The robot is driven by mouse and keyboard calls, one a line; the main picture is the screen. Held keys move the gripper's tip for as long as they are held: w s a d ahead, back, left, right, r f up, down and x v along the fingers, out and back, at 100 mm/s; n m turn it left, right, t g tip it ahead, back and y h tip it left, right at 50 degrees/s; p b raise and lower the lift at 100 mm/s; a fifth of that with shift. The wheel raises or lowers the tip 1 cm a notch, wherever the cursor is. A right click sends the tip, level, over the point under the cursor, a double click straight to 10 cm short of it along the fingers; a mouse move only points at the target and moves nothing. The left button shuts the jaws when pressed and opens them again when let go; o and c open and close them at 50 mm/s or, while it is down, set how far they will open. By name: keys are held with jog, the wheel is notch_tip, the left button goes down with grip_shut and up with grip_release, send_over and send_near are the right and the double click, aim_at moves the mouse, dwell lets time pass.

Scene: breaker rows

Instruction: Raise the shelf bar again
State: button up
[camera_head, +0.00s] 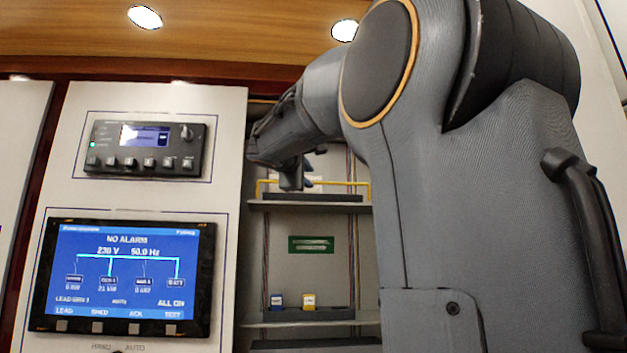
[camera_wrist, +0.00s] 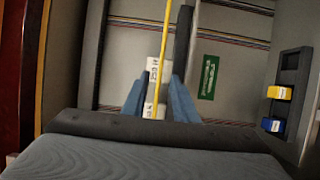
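The yellow shelf bar (camera_head: 345,182) runs across the front of the upper shelf (camera_head: 345,208), a little above it, with short bends at its ends. In the wrist view the bar (camera_wrist: 166,35) runs down the picture into the gap between the fingers. My gripper (camera_head: 299,184) is at the bar, left of its middle in the head view. In the wrist view its two blue fingers (camera_wrist: 160,78) stand apart, one each side of the bar and of a white labelled strip (camera_wrist: 153,67). I cannot tell whether either finger touches the bar.
Below are a green sign (camera_head: 311,244) and a lower shelf (camera_head: 300,322) with a blue breaker (camera_head: 277,301) and a yellow breaker (camera_head: 308,301). A control panel (camera_head: 125,280) stands left of the open bay. Cables (camera_wrist: 235,37) run along the back wall.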

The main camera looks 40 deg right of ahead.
jog(key=p+x, duration=0.3)
jog(key=x, duration=0.3)
jog(key=shift+w+d, duration=0.25)
jog(key=shift+d, duration=0.05)
grip_shut()
